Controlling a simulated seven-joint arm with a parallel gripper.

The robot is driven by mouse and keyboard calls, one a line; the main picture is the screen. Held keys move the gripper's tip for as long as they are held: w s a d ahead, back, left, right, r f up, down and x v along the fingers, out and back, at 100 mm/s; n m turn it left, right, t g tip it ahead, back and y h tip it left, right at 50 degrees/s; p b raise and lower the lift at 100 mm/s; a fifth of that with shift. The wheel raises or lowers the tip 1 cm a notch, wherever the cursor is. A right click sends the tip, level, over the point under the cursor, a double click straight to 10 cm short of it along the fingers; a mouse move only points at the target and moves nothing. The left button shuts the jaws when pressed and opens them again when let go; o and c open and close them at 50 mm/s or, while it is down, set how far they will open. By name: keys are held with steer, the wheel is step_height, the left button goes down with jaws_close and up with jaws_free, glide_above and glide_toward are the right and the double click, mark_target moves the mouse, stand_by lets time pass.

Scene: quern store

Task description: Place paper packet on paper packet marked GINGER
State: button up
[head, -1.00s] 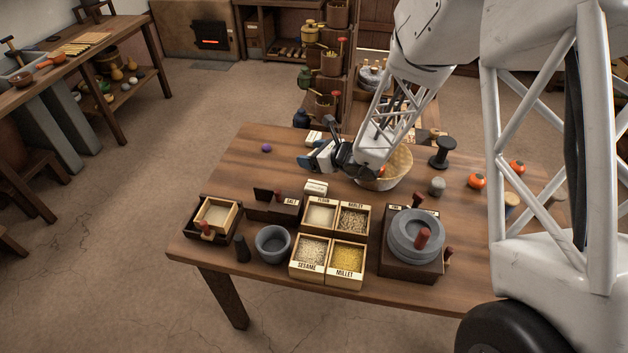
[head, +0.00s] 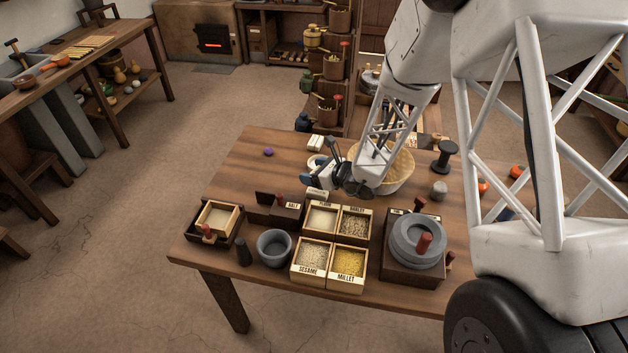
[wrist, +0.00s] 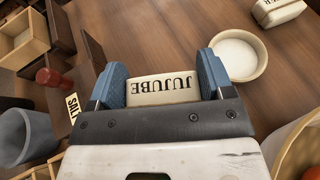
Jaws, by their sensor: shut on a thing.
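My gripper (head: 322,172) is shut on a pale paper packet marked JUJUBE (wrist: 163,88). In the wrist view the packet sits between the two blue fingers, its lettering upside down. In the head view the gripper hangs low over the table, just behind a small pale packet (head: 317,195). That packet lies behind the flour box, and its label is too small to read. Another pale packet (head: 315,142) lies toward the back of the table and also shows in the wrist view (wrist: 278,11). I cannot read GINGER on any packet.
A small bowl of white stuff (wrist: 237,55) stands close beside the fingers. A large basket (head: 398,172) is right of the gripper. The salt box (head: 270,210), grain boxes (head: 330,258) and quern (head: 417,240) fill the front. The table's back left is mostly clear.

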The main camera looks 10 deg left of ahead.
steer(key=shift+f, duration=1.85)
steer(key=shift+f, duration=0.2)
steer(key=o, duration=0.9)
steer(key=shift+r, duration=0.1)
steer(key=shift+r, duration=0.15)
steer(key=shift+v, duration=3.7)
steer(key=shift+s, duration=0.1)
